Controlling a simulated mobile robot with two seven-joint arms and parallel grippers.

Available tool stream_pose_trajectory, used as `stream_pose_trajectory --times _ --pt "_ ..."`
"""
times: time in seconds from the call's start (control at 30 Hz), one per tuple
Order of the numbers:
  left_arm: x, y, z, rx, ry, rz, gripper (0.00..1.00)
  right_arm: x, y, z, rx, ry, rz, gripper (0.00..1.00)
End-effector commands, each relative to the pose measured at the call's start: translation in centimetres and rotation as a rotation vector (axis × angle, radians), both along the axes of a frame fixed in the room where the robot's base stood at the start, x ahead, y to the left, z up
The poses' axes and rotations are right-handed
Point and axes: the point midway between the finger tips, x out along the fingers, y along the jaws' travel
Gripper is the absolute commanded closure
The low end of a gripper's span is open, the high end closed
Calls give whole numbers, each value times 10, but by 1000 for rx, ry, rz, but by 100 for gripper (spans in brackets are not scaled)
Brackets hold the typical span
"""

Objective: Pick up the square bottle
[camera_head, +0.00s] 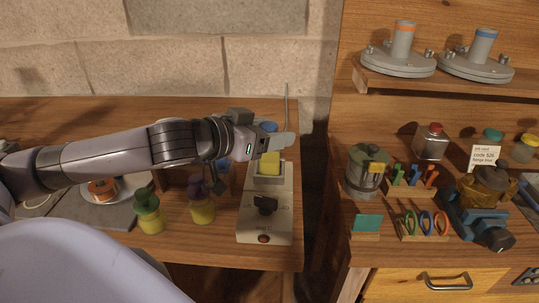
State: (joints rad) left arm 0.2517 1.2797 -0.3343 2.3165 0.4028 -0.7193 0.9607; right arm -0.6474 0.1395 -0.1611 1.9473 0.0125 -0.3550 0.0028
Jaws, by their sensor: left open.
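A squarish grey bottle with a red cap (431,144) stands upright on the right-hand wooden unit, below the raised shelf. It is the most square-looking bottle in view. My left gripper (280,143) is open, over the back of a pale switch box (264,219) on the left bench. It is well to the left of the bottle and apart from it. A yellow block-like piece (269,163) shows just below the gripper; whether they touch I cannot tell. My right gripper is not in view.
Green-capped (149,211) and purple-capped (200,203) jars stand below my left arm. Around the bottle are a card (484,157), a grey-green canister (366,171), small tool racks (411,182) and a blue clamp-like device (476,220). A dark gap separates the benches.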

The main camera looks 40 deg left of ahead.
Motion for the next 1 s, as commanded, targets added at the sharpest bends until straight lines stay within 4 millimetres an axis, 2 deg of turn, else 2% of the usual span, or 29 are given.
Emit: stream_pose_trajectory --times 0.07,0.1,0.27,0.3,0.77,0.87,1.0 --pt "0 0 0 0 0 0 37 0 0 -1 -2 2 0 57" --pt "0 0 0 0 0 0 44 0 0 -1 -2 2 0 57" --pt "0 0 0 0 0 0 96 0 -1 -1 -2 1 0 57" --pt "0 0 0 0 0 0 100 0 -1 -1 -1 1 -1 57" --pt "0 0 3 1 -3 1 100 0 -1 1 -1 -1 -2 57" --pt "0 0 10 0 -4 1 100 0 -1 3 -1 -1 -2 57" --pt "0 1 29 1 -8 0 100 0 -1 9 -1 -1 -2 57"
